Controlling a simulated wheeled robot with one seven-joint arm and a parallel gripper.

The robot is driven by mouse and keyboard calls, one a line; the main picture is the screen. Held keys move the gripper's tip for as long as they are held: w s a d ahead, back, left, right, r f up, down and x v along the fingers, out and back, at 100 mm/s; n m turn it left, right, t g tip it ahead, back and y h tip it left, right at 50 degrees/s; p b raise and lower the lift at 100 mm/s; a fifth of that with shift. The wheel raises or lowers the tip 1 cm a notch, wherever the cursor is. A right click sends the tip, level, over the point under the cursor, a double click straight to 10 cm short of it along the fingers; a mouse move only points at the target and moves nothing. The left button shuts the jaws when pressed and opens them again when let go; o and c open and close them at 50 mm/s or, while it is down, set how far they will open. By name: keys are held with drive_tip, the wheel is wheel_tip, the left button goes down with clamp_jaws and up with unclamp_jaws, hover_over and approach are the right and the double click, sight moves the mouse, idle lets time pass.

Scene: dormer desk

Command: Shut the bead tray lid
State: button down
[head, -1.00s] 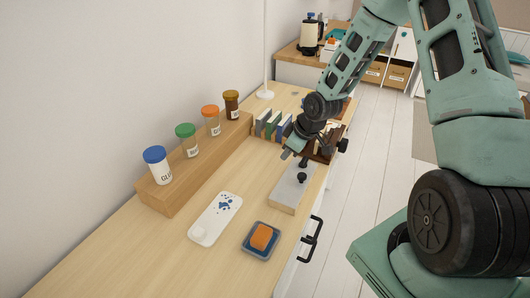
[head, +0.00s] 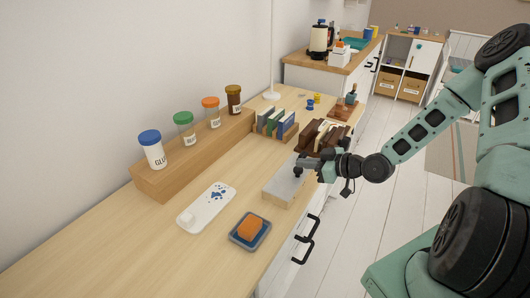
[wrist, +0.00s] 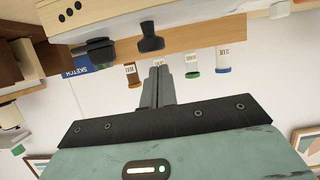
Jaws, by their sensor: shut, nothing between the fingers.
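A low pale box (head: 268,197) with a flat grey lid (head: 282,182) lies at the desk's right edge in the head view. A black knob (head: 297,172) stands near the lid's far end; a black knob (wrist: 150,40) also shows in the wrist view. The lid looks flat on the box, and the inside does not show. My gripper (head: 302,161) is shut and empty, close to the knob. Its fingers (wrist: 157,70) point toward the desk side in the wrist view. I cannot tell whether they touch the knob.
A white tray (head: 190,222) with small blue pieces and a blue dish (head: 238,240) with an orange block lie nearer. Lidded jars (head: 151,149) stand on a wooden riser (head: 158,181). Dark brown pieces (head: 318,136) stand behind my gripper. The left front desk is clear.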

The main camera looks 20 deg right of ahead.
drive_tip(key=shift+s+d+f, duration=0.15)
drive_tip(key=shift+f, duration=0.4)
drive_tip(key=shift+s+d+f+b, duration=0.15)
drive_tip(key=shift+s+f+b, duration=0.2)
drive_tip(key=shift+b, duration=0.45)
drive_tip(key=shift+f, duration=0.1)
